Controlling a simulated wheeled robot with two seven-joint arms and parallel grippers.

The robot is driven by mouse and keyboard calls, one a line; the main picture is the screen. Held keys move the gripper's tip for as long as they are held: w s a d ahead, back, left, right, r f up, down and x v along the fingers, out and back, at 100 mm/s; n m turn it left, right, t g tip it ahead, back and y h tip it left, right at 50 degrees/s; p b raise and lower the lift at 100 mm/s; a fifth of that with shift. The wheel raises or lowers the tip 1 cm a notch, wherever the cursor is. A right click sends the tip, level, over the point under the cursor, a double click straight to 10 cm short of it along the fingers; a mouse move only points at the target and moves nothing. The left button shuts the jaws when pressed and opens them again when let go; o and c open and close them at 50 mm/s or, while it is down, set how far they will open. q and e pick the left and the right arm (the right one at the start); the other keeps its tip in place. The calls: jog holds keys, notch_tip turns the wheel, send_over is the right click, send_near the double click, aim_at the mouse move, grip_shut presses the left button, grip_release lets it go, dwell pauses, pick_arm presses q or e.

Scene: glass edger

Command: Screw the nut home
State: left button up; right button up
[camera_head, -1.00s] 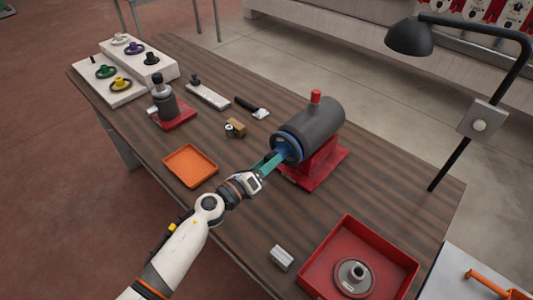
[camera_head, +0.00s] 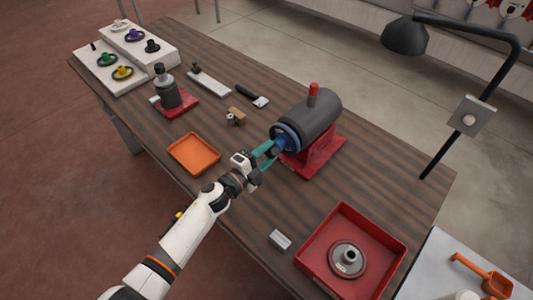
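The edger (camera_head: 318,118) is a dark grey cylinder on a red base, with a red knob on top and a blue-rimmed wheel (camera_head: 291,133) on its left end. My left gripper (camera_head: 273,152) reaches in from the lower left, its two teal fingers apart at the spindle end in front of the wheel. A small blue part, seemingly the nut (camera_head: 281,144), shows at the fingertips. The fingers partly hide it, and I cannot tell whether they touch it. My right gripper is not in view.
An orange tray (camera_head: 178,145) lies left of the gripper. A red tray (camera_head: 391,243) holding a grey wheel (camera_head: 338,266) and a small metal block (camera_head: 280,239) are at the front. Behind are a red-based tool (camera_head: 190,106), a brush (camera_head: 245,92) and white stands. A lamp (camera_head: 405,38) overhangs the right.

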pick_arm(q)
jog(key=c, duration=0.7)
jog(key=shift+f+m+b, duration=0.1)
jog(key=shift+m+b, duration=0.2)
jog(key=m+b, duration=0.4)
jog(key=m, duration=0.3)
jog(key=shift+f, duration=0.15)
jog(key=m+b, duration=0.3)
jog(key=m, duration=0.5)
jog(key=shift+m, duration=0.3)
jog(key=m, duration=0.3)
jog(key=shift+w+m+b, duration=0.1)
jog(key=shift+m+b, duration=0.2)
jog(key=shift+b, duration=0.05)
jog(key=m, duration=0.3)
jog(key=shift+r, duration=0.3)
jog(key=m, duration=0.4)
jog(key=shift+m, duration=0.4)
jog(key=o, duration=1)
